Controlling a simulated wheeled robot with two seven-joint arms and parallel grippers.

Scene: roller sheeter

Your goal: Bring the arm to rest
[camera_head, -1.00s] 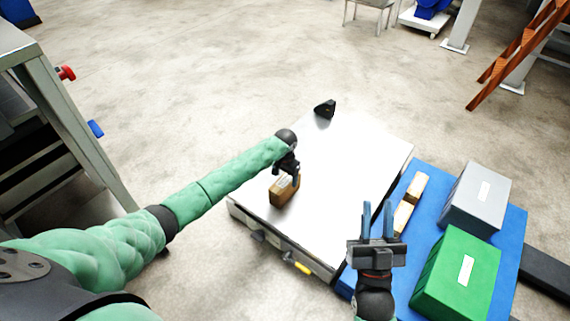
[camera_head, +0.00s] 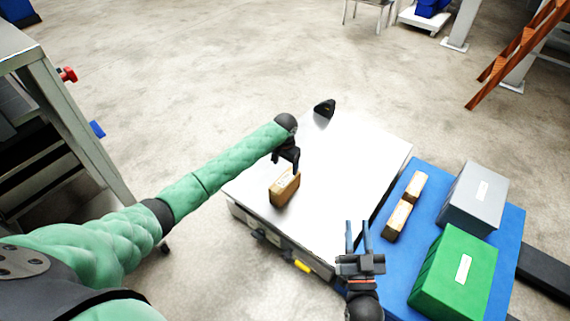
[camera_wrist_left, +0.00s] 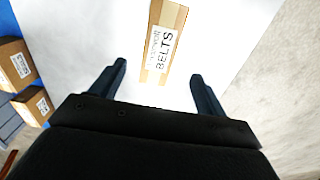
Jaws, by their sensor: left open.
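My left gripper (camera_head: 287,160) is above the white table top (camera_head: 345,170), just behind a brown box (camera_head: 284,187) that stands on it. In the left wrist view the fingers of the left gripper (camera_wrist_left: 158,85) are spread apart and empty. The box (camera_wrist_left: 163,45) there has a label reading "BELTS" and lies beyond the fingertips, apart from them. My right gripper (camera_head: 358,236) is near the front right corner of the table top. Its two fingers are spread apart with nothing between them.
A blue surface (camera_head: 433,203) on the right bears two small brown boxes (camera_head: 397,221), a grey bin (camera_head: 474,195) and a green bin (camera_head: 453,275). A black object (camera_head: 324,108) is at the table's far corner. A grey frame (camera_head: 75,125) stands at left.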

